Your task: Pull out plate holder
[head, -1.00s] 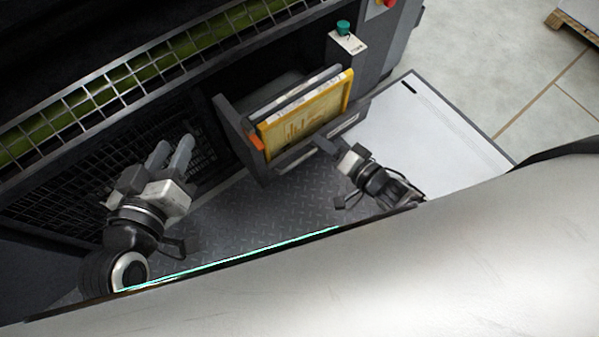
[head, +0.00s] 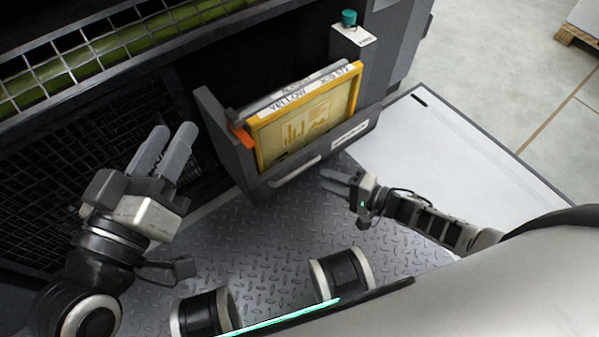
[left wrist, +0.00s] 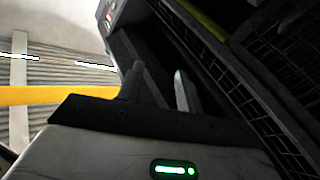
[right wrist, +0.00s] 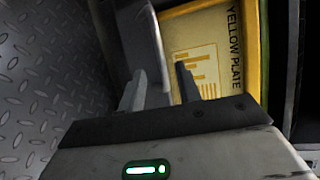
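The plate holder (head: 222,135) is a dark grey drawer sticking out of the machine, with a yellow-framed plate (head: 260,140) marked YELLOW upright in it. An orange piece (head: 241,135) sits at its left end. A pale bar handle (head: 294,172) is on its front. My right gripper (head: 325,180) is open, just right of the handle and apart from it in the head view. In the right wrist view, the yellow plate (right wrist: 190,50) shows beyond the open fingers (right wrist: 160,86). My left gripper (head: 174,131) is open and empty, left of the holder, before the mesh panel.
Dark mesh panels (head: 90,130) and a caged green roller (head: 100,55) are on the left. A teal button (head: 348,18) is above the holder. Diamond-plate floor (head: 250,235) lies in front. A white platform (head: 440,140) is to the right.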

